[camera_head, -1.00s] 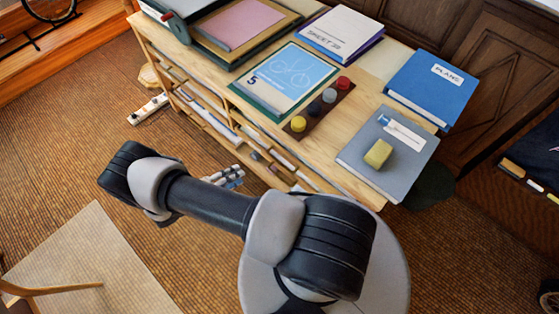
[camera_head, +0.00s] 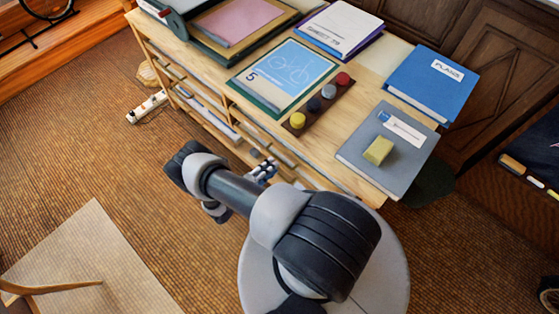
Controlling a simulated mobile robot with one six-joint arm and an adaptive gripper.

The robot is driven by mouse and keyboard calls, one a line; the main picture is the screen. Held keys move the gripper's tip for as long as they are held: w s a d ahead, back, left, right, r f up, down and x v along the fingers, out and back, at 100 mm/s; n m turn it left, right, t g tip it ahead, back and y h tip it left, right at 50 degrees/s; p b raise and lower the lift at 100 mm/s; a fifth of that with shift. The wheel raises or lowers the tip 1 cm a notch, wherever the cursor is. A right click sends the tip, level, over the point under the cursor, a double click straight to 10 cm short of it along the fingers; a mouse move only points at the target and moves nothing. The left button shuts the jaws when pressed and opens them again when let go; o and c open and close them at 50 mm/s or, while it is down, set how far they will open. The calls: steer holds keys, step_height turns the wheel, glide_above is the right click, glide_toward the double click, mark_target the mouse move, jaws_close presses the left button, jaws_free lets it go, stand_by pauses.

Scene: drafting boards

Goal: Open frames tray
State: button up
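The wooden drafting desk (camera_head: 375,192) has a row of slim open trays or shelves (camera_head: 205,112) under its top on the side facing me. I cannot read any label, so I cannot tell which one is the frames tray. None is clearly pulled out. My gripper (camera_head: 265,170) is small in view, low in front of the desk's shelf side, partly hidden by my arm. I cannot tell whether its fingers are open or shut, or whether they touch a tray.
On the desk top lie a pink sheet (camera_head: 238,22), a blue bicycle print (camera_head: 285,72), a strip of coloured knobs (camera_head: 315,102), a blue PLANS binder (camera_head: 433,82) and a grey folder (camera_head: 385,150) with a yellow block (camera_head: 378,150). A power strip (camera_head: 147,106) lies on the floor.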

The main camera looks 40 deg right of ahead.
mark_target(280, 160)
steer(key=b+x, duration=0.1)
steer(key=x, duration=0.5)
steer(key=shift+a, duration=0.1)
steer(key=shift+c, duration=0.3)
jaws_close()
stand_by(0.4)
